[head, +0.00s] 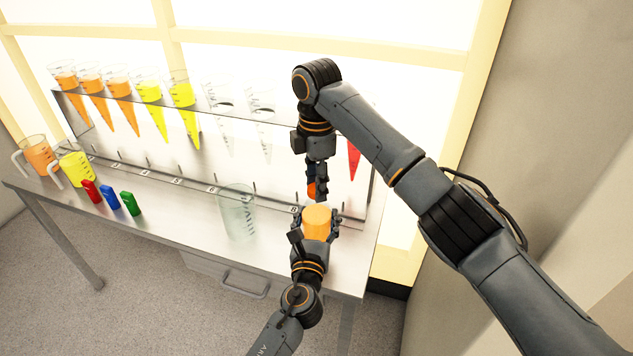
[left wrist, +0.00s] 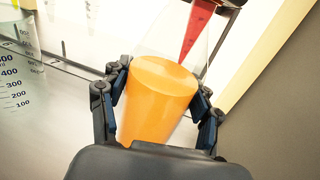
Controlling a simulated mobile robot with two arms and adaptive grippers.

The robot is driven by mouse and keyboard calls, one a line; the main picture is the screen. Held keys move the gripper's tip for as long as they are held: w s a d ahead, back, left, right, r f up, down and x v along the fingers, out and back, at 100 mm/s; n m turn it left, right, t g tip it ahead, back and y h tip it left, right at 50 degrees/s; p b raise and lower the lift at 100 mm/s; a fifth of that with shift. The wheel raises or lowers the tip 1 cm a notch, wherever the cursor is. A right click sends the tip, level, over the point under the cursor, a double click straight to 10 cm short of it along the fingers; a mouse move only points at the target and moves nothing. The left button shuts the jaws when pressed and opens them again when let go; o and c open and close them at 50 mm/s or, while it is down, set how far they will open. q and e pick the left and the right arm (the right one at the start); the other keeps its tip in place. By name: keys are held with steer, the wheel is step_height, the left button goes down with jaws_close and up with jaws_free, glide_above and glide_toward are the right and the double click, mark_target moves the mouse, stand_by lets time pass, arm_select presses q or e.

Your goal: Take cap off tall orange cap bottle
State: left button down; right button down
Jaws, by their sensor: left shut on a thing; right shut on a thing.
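My right gripper (head: 317,190) points down above the bottle, shut on a small orange-red piece that looks like the cap (head: 311,190). The fingers hide most of this piece. A narrow gap seems to show below it, but I cannot tell surely whether it touches the bottle.
A rack (head: 75,108) holds several cone tubes of orange and yellow liquid, empty ones, and a red one (head: 354,160). A clear beaker (head: 237,212) stands left of the bottle. Red, blue and green blocks (head: 111,199) and two jugs (head: 39,155) are at the left. The front middle is clear.

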stand_by(0.3)
steer(key=c, duration=0.9)
jaws_free()
steer(key=shift+o, duration=0.2)
